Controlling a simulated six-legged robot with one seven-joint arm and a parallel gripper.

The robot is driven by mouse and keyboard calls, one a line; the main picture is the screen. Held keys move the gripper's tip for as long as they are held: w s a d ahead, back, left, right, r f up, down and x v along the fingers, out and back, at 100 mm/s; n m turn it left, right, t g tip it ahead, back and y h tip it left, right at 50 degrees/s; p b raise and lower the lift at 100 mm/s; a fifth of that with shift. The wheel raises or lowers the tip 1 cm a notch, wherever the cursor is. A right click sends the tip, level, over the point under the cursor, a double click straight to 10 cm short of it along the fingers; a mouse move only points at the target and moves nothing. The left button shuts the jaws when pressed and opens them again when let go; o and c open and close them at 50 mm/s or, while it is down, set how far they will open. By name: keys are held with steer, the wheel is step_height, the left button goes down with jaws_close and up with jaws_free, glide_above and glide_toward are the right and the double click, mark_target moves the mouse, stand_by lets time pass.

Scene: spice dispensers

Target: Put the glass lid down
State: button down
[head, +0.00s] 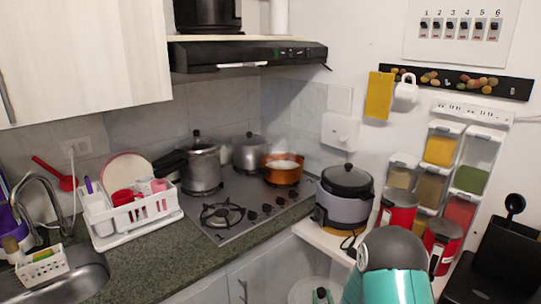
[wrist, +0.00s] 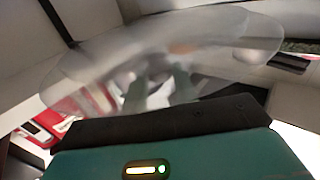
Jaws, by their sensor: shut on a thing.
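The glass lid (wrist: 215,38) is a wide, clear disc with a pale rim across the upper part of the wrist view, tilted in that picture. My gripper (wrist: 160,88) shows its two grey-green fingers through the blurred glass. The fingers are shut on the lid near its middle; the exact grip point is blurred. In the head view my teal arm reaches down at the bottom right. A pale, see-through round shape (head: 301,290) at the bottom edge there may be the lid, in front of the cabinets. I cannot see what lies directly under the lid.
The stove (head: 240,204) holds a pressure cooker (head: 203,168), a grey pot (head: 248,155) and an orange pan (head: 283,173). A dish rack (head: 130,216) stands left on the counter. A rice cooker (head: 345,206) and red cans (head: 398,207) crowd the right shelf. Bare counter (head: 165,255) shows before the stove.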

steer(key=f, duration=0.1)
steer(key=s+f, duration=0.1)
steer(key=f, duration=0.3)
steer(key=shift+s+f, duration=0.1)
steer(key=shift+s, duration=0.2)
